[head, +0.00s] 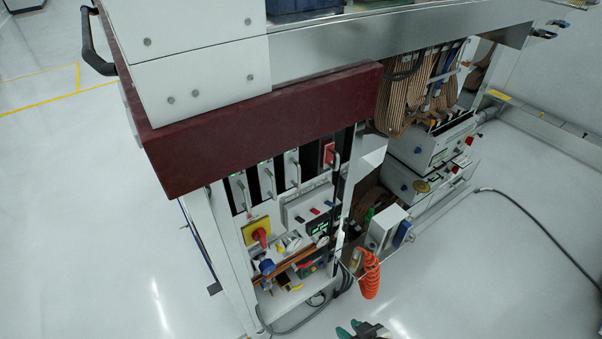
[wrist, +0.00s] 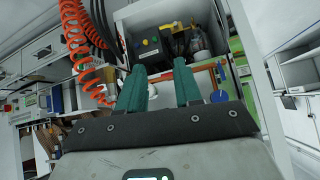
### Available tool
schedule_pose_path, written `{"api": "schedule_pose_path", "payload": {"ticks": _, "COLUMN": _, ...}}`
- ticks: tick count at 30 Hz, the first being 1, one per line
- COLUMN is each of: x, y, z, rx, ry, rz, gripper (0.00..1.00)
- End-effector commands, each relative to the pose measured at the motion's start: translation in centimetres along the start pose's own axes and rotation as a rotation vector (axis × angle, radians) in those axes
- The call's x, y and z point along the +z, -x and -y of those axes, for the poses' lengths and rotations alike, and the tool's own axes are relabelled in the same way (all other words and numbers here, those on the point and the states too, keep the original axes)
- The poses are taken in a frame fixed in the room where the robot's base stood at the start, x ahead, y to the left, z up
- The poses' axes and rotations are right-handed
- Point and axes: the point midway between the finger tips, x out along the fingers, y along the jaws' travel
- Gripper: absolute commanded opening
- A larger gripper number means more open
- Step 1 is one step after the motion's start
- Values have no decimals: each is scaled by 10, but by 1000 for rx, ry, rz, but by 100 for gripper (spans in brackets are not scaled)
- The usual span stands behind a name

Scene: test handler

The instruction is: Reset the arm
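My gripper (wrist: 158,72) shows in the wrist view with two green fingers spread apart and nothing between them. Beyond the fingertips is the open lower bay of the test handler. In the head view, only a small part of my gripper (head: 362,329) shows at the bottom edge, in front of the machine and low down. The test handler has white panels (head: 200,85) and a dark red beam (head: 265,125) above the open bay. The rest of my arm is out of the head view.
An orange coiled hose (head: 369,276) hangs near my gripper and also shows at the left of the wrist view (wrist: 76,40). A yellow-and-red switch (head: 258,234) is on the bay's front. A black cable (head: 545,230) lies on the right floor. The left floor is clear.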

Motion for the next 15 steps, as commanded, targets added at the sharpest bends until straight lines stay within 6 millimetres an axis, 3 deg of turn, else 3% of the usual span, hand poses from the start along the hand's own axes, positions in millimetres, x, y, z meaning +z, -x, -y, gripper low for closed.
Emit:
{"api": "schedule_pose_path", "payload": {"ticks": 1, "x": 10, "y": 22, "z": -13, "rx": 28, "ry": -28, "rz": 62, "gripper": 34}}
{"api": "schedule_pose_path", "payload": {"ticks": 6, "x": 48, "y": 95, "z": -41, "rx": 120, "ry": -137, "rz": 286, "gripper": 34}}
{"api": "schedule_pose_path", "payload": {"ticks": 15, "x": 95, "y": 208, "z": -52, "rx": 253, "ry": -337, "rz": 561, "gripper": 34}}
